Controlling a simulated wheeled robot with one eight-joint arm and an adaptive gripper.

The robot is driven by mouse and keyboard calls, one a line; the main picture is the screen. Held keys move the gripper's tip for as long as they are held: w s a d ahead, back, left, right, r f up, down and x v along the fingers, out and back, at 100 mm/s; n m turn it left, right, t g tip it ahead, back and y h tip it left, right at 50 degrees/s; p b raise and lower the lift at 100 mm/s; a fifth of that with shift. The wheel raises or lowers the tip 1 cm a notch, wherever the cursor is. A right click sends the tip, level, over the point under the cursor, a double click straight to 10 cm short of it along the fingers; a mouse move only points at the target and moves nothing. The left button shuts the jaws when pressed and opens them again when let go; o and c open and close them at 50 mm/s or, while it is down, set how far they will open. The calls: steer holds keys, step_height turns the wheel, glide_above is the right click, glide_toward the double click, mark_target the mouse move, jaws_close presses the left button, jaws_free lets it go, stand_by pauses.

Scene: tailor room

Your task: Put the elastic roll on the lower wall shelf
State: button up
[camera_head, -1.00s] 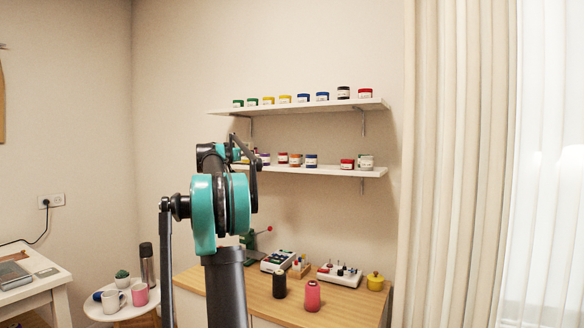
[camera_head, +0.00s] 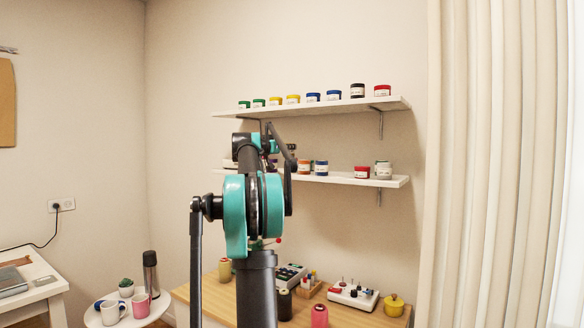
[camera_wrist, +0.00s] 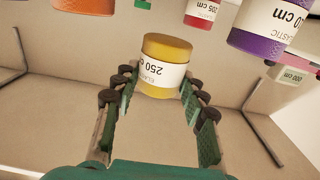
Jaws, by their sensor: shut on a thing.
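The elastic roll (camera_wrist: 163,68) is yellow with a white label reading "ELASTIC 250 cm", upside down in the wrist view. My gripper (camera_wrist: 160,88) is shut on it, with a finger on each side. In the head view my arm hides the gripper and the held roll. The lower wall shelf (camera_head: 340,179) is a white board on the back wall, partly hidden by my arm at its left.
The upper shelf (camera_head: 330,108) holds a row of coloured rolls. In the wrist view a purple roll (camera_wrist: 262,25) and a red roll (camera_wrist: 201,12) are close by. Shelf brackets (camera_wrist: 262,125) flank the gripper. A wooden counter (camera_head: 360,316) with spools is below.

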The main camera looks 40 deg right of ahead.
steer(key=shift+f, duration=3.3)
steer(key=shift+f, duration=0.1)
steer(key=o, duration=1.1)
steer(key=shift+a, duration=0.15)
steer(key=v, duration=1.1)
steer(key=shift+s+a, duration=0.25)
steer(key=shift+a, duration=0.05)
